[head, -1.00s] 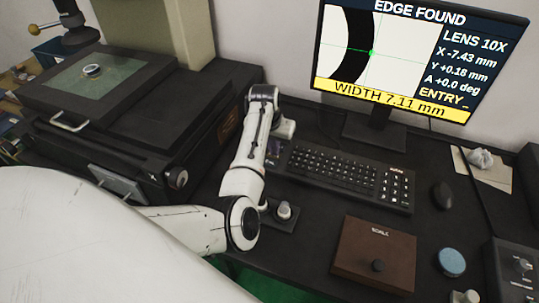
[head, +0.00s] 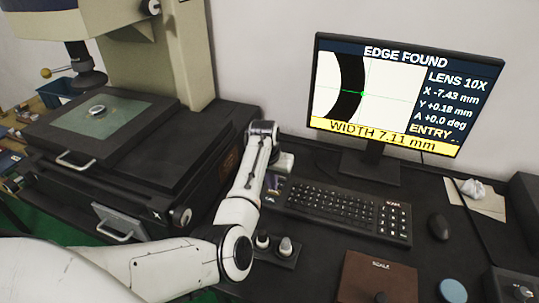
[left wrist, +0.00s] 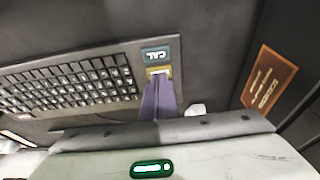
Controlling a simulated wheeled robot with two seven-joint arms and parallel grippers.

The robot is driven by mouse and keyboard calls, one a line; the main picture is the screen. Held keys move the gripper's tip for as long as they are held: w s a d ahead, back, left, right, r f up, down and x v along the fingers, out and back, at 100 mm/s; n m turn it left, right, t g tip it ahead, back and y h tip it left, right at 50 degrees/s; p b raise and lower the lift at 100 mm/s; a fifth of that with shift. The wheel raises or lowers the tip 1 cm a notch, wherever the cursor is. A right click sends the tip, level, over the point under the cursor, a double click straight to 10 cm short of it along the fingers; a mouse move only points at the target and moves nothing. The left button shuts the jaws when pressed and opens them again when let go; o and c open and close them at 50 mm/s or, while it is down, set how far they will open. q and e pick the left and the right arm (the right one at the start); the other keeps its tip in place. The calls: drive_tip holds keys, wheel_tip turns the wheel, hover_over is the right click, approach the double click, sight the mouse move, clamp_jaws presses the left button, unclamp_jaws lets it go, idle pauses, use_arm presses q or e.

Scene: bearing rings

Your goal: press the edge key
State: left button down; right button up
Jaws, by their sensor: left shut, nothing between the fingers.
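My left gripper (head: 274,185) is shut and empty, pointing down at the left end of the keyboard. In the left wrist view its purple fingers (left wrist: 160,98) end at a small yellowish key (left wrist: 158,72), which they partly cover. I cannot read that key's label or tell whether the fingers touch it or press it. A blue-grey key marked CAL (left wrist: 155,54) is beside it. The monitor (head: 410,95) reads EDGE FOUND and WIDTH 7.11 mm, with a green point on the edge of a black ring. My right gripper is not in view.
The keyboard (head: 345,212) lies right of the gripper, with a mouse (head: 438,226) beyond it. A small box with two knobs (head: 286,247) is near my forearm. The measuring stage (head: 60,118) with a ring (head: 97,110) stands at left. A brown box (head: 375,280) lies in front.

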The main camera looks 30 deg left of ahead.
use_arm(q)
drive_tip(key=w+v, duration=0.1)
drive_tip(key=v, duration=1)
drive_tip(key=shift+r, duration=0.55)
drive_tip(key=shift+s+a, duration=0.1)
